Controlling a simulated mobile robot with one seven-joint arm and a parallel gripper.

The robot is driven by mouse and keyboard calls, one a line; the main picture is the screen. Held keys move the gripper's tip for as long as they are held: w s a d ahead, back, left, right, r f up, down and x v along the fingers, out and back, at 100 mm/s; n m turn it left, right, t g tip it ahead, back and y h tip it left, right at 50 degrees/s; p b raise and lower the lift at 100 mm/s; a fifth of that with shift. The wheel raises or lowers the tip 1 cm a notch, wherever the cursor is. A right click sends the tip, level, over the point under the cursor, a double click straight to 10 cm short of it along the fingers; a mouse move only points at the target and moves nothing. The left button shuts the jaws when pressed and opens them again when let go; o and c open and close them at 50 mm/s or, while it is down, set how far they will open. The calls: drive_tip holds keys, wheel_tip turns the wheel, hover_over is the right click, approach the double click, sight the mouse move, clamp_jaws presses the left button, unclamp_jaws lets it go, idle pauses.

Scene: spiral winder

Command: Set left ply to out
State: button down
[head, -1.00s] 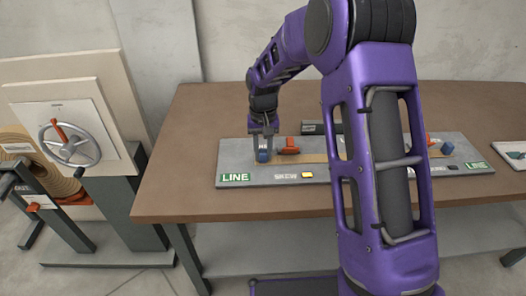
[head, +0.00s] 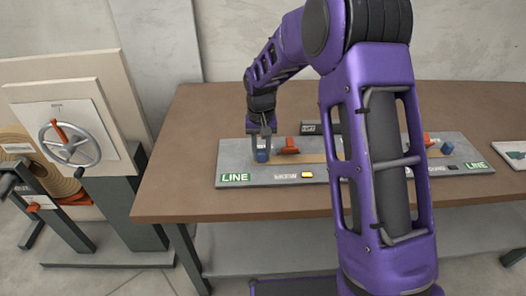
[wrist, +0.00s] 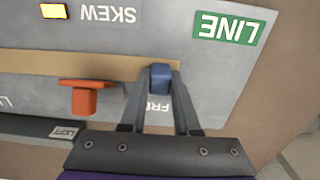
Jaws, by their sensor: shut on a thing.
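A blue block-shaped knob (head: 262,156) stands at the left end of a tan strip on the grey panel. My gripper (head: 261,146) reaches down onto it. In the wrist view, the gripper's fingers (wrist: 160,100) are shut on the blue knob (wrist: 161,77), one on each side. A label starting "FRE" (wrist: 156,108) is partly hidden by a finger. An orange-red lever (head: 286,147) sits to the right of the knob; it also shows in the wrist view (wrist: 86,94). A dark bar with a "LEFT" plate (wrist: 63,133) lies behind it.
The grey panel (head: 225,165) carries a green "LINE" sign (head: 235,177) and a lit yellow lamp (head: 307,174) beside "SKEW". A second blue knob (head: 447,148) and red lever are at its right. My arm hides the panel's middle. A handwheel (head: 69,143) stands left of the table.

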sight(234, 162)
drive_tip(key=a, duration=0.8)
drive_tip(key=c, duration=0.6)
unclamp_jaws()
drive_tip(key=shift+a, duration=0.15)
drive_tip(key=shift+c, duration=0.2)
drive_tip(key=shift+p, duration=0.3)
drive_tip(key=shift+r, duration=0.35)
wheel_tip(234, 162, up, 17)
drive_tip(key=p, duration=0.2)
drive_tip(key=shift+f, duration=0.1)
